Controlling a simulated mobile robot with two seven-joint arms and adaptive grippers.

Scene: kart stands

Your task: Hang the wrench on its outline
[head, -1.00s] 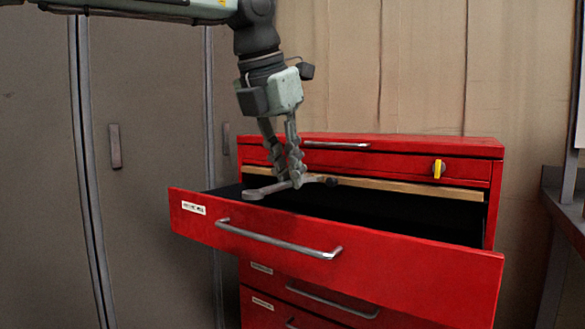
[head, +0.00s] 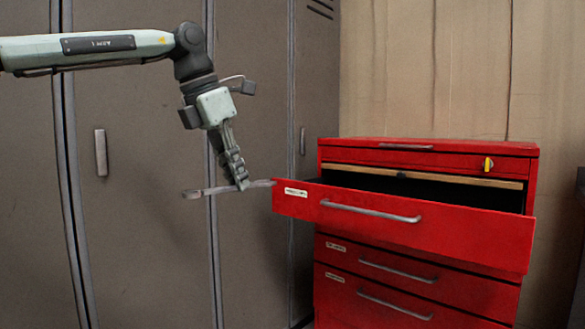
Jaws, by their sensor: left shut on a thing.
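My left gripper (head: 241,184) is shut on the grey wrench (head: 208,191). It holds the wrench roughly level in the air, left of the red tool cabinet's open drawer (head: 400,222). The wrench's open end points left; its right end shows close to the drawer's left front corner, and I cannot tell whether they touch. The gripper's fingers hide the middle of the wrench. The wrench's outline is not in view. My right gripper is not in view.
The red cabinet (head: 430,147) stands at the right with its upper drawer pulled out. Grey lockers (head: 140,230) line the left and middle behind my arm. A plain panelled wall (head: 450,70) is behind the cabinet.

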